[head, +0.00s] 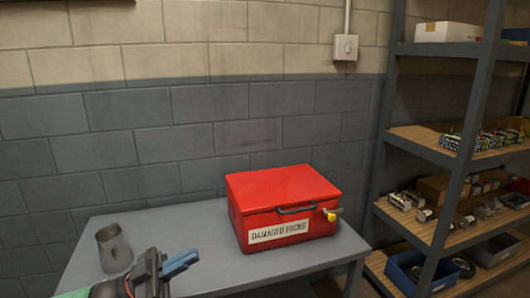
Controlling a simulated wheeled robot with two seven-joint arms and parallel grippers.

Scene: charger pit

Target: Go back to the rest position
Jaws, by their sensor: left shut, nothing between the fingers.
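My left gripper (180,264) shows at the bottom of the head view, over the near edge of the grey table. Its blue-tipped fingers are together with nothing between them. It is to the right of a metal mug and to the left of a red box, apart from both. The red box (290,188) stands on the table with its lid down. It has a dark handle, a label reading "DAMAGED PACKS" and a yellow and metal piece (331,214) at its front right. My right gripper is not in view.
The grey table (170,224) stands against a block wall. The metal mug (114,249) is upright at its left end. A shelf rack (459,150) with boxes, parts and a blue bin (407,272) stands to the right. The table top behind my gripper is clear.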

